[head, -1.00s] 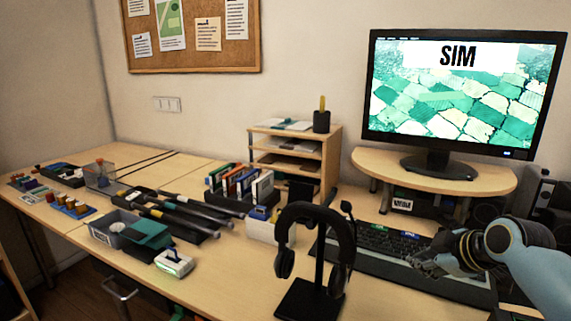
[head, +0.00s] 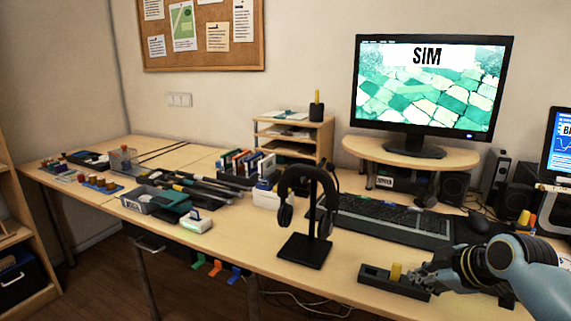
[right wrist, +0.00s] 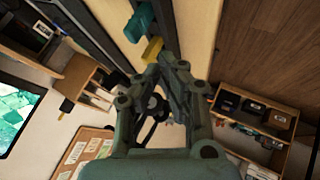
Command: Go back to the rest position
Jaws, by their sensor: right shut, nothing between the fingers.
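My right gripper (head: 424,276) is at the lower right of the head view, over the front right part of the desk. Its fingers (right wrist: 163,68) are closed together with nothing between them in the right wrist view. It is close to a dark tray (head: 378,284) with a yellow block (head: 396,271) standing at it. In the wrist view a yellow block (right wrist: 152,49) and a teal block (right wrist: 140,22) show just past the fingertips. I cannot tell whether the fingers touch the tray. My left gripper is not in view.
A headphone stand (head: 305,250) is left of the gripper. Behind are a keyboard (head: 385,217) and a monitor (head: 430,85) on a riser (head: 365,151). Bins and tools crowd the desk's left. A second screen (head: 558,145) is at right. Open floor (head: 215,295) lies in front.

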